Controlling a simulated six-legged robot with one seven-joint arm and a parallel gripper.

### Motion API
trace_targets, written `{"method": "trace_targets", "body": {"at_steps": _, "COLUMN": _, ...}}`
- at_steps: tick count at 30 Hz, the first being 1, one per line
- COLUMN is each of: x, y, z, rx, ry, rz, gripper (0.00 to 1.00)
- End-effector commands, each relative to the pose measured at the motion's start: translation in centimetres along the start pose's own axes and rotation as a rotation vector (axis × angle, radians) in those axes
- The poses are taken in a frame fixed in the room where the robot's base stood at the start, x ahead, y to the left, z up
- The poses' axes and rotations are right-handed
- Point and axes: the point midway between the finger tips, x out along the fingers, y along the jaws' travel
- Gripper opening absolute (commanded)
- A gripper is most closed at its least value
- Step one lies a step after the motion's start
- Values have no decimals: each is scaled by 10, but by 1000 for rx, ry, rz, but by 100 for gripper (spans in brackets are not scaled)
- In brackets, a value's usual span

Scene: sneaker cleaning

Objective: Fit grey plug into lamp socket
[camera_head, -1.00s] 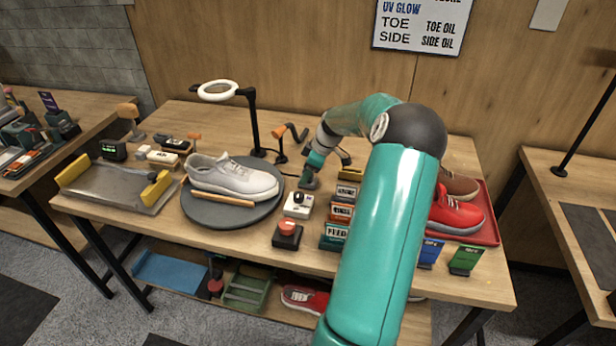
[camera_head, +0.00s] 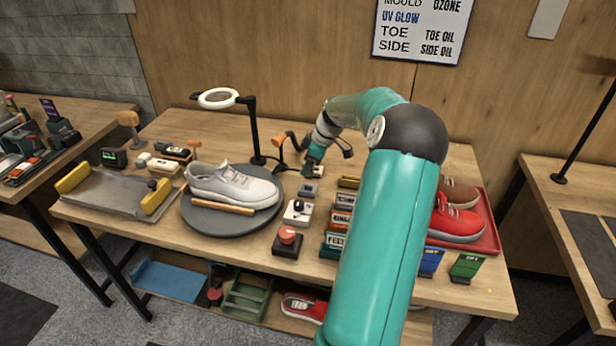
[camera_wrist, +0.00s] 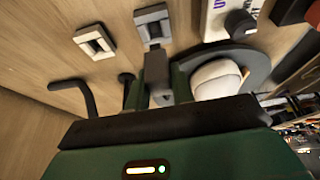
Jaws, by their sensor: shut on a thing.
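The grey plug (camera_wrist: 157,72) is held between my gripper's fingers (camera_wrist: 158,88), its end pointing at a grey socket block (camera_wrist: 153,24) with a dark opening in the wrist view. Whether plug and socket touch is unclear. A pale socket block (camera_wrist: 95,42) sits to its left, apart from the plug. In the head view my gripper (camera_head: 312,166) is low over the table, behind the grey block (camera_head: 309,190); the plug is too small to make out there. A ring lamp (camera_head: 218,98) on a black stand is left of my gripper.
A white sneaker (camera_head: 232,186) rests on the round grey turntable (camera_head: 215,222). A small orange lamp (camera_head: 279,141) stands just left of my gripper. A white knob box (camera_head: 298,211) and a red button box (camera_head: 287,240) are in front.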

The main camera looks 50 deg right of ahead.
Motion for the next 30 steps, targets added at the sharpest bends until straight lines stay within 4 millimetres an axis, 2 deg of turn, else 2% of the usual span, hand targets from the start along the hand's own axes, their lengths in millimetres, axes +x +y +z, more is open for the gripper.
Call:
{"method": "trace_targets", "body": {"at_steps": 3, "x": -22, "y": 0, "z": -9, "rx": 0, "ry": 0, "rz": 2, "gripper": 3}}
{"method": "trace_targets", "body": {"at_steps": 9, "x": -39, "y": 8, "z": -18, "rx": 0, "ry": 3, "rz": 0, "gripper": 3}}
{"method": "trace_targets", "body": {"at_steps": 21, "x": -31, "y": 86, "z": -15, "rx": -1, "ry": 8, "rz": 0, "gripper": 3}}
{"method": "trace_targets", "body": {"at_steps": 25, "x": -28, "y": 97, "z": -13, "rx": 0, "ry": 3, "rz": 0, "gripper": 3}}
{"method": "trace_targets", "body": {"at_steps": 30, "x": -28, "y": 100, "z": -12, "rx": 0, "ry": 0, "rz": 0, "gripper": 3}}
